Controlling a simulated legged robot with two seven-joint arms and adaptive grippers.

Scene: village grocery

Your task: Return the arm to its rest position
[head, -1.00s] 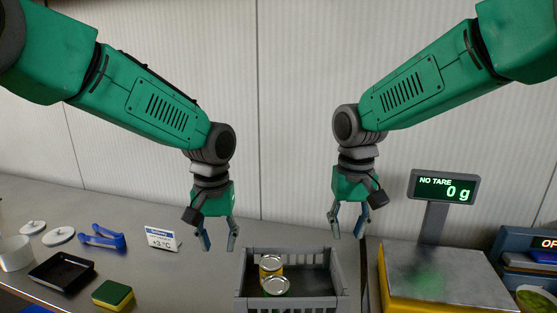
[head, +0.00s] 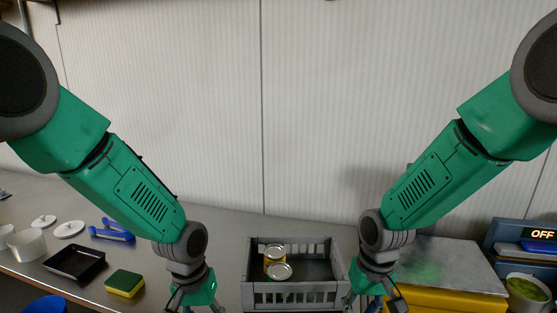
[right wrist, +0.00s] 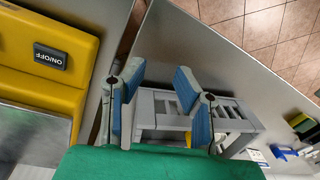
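My left gripper (head: 197,306) hangs at the bottom edge of the head view, left of the grey crate. Its fingers look apart, with the tips cut off. My right gripper (head: 368,300) hangs beside the crate's right end, partly hidden by its own wrist. In the right wrist view, the right gripper (right wrist: 158,78) has its two blue-padded fingers well apart with nothing between them. Both arms are bent downward, apart from each other.
Sponge (head: 125,283), black tray (head: 75,264) and blue tongs (head: 112,230) lie left.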

